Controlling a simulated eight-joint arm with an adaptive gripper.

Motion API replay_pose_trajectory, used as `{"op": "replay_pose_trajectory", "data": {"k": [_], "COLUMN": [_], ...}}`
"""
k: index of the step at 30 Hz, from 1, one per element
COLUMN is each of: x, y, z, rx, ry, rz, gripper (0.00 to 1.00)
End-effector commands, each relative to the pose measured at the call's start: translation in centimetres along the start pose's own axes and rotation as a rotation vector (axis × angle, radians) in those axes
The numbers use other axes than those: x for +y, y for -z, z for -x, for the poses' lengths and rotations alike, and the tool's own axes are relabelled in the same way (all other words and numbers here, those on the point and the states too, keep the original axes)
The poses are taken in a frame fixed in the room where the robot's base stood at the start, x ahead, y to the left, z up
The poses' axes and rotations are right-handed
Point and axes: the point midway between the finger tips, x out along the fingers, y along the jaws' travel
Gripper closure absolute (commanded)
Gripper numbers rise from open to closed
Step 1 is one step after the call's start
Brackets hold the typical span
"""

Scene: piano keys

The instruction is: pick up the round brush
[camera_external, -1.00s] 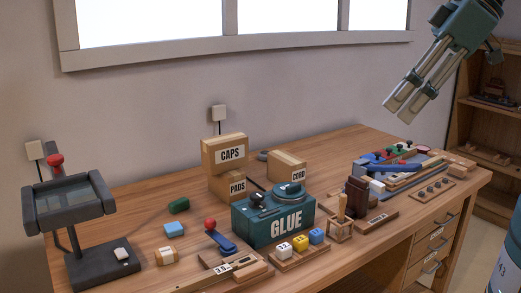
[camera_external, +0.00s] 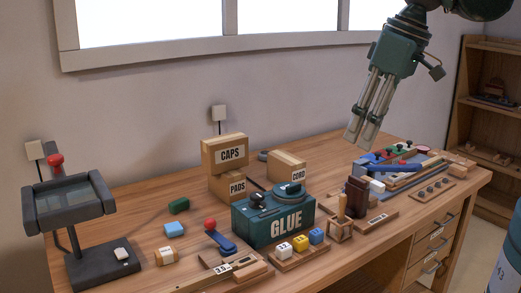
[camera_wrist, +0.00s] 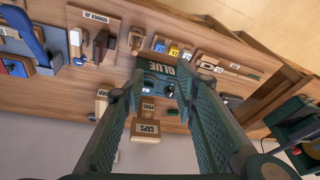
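My gripper (camera_external: 362,135) hangs in the air above the back of the desk, right of the card boxes, pointing down. In the wrist view my gripper (camera_wrist: 158,78) has its two fingers apart with nothing held between them. A small upright wooden handle (camera_external: 342,205), which may be the round brush, stands in a small wooden holder (camera_external: 341,230) right of the glue box. Its lower end is hidden, so I cannot tell for sure. The holder also shows small in the wrist view (camera_wrist: 137,40), at upper left of the fingertips.
The green glue box (camera_external: 272,224) stands mid-desk, with colored cubes (camera_external: 300,243) before it. Cardboard boxes (camera_external: 226,155) are stacked behind. A dark brown block (camera_external: 357,196) stands right of the holder; blue-handled tools (camera_external: 392,167) lie farther right. A lamp-like stand (camera_external: 72,215) is at left.

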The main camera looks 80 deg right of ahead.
Motion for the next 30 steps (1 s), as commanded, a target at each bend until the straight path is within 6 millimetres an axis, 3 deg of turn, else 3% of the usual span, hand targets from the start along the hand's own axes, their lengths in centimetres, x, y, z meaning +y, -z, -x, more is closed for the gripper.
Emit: {"op": "replay_pose_trajectory", "data": {"k": [15,30], "x": [2.8,5.8], "y": [1.6,1.9], "z": [-6.7,-13.1], "rx": [-0.131,-0.241], "ry": [-0.083,-0.169], "rz": [-0.218,-0.415], "gripper": [0.71,0.71]}}
